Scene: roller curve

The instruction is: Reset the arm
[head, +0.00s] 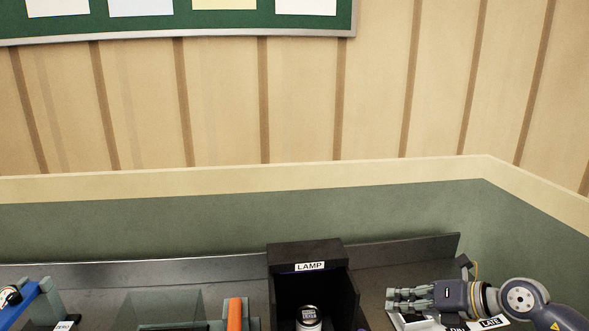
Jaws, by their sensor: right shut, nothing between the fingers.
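My right arm comes in from the lower right corner. Its gripper (408,299) is shut and empty, pointing left, low over the right end of the dark bench. Whether the gripper touches anything there I cannot tell. My left gripper is not in view.
A black box labelled "LAMP" (308,252) stands mid-bench with a small canister (308,317) in it. To its left are an orange bar (235,315), a clear panel (165,306) and a blue part (36,304). A raised metal edge (150,270) runs along the back.

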